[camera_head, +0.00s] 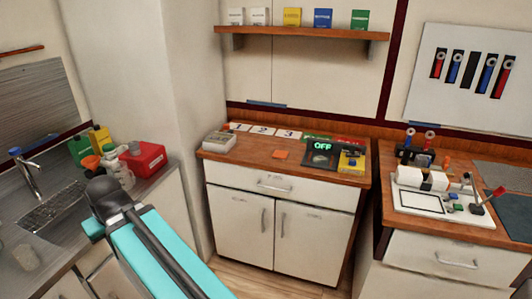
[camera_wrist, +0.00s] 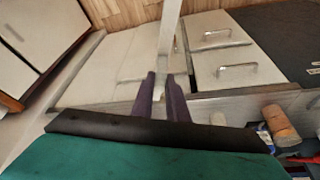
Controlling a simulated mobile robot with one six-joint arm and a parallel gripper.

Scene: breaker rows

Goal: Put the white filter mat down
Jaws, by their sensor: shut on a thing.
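My gripper (camera_wrist: 164,80) shows in the wrist view as two dark purple fingers. They are shut on a thin, pale strip, the white filter mat (camera_wrist: 169,36), seen nearly edge-on and reaching up past the fingertips. In the head view my turquoise arm runs up from the bottom at left; the fingers and the mat cannot be made out there.
A wooden-topped cabinet (camera_head: 283,186) stands in the middle, with a grey box (camera_head: 219,142), number cards and an OFF display (camera_head: 322,148). At right, a white board (camera_head: 445,205) bears a black-outlined square (camera_head: 421,201).

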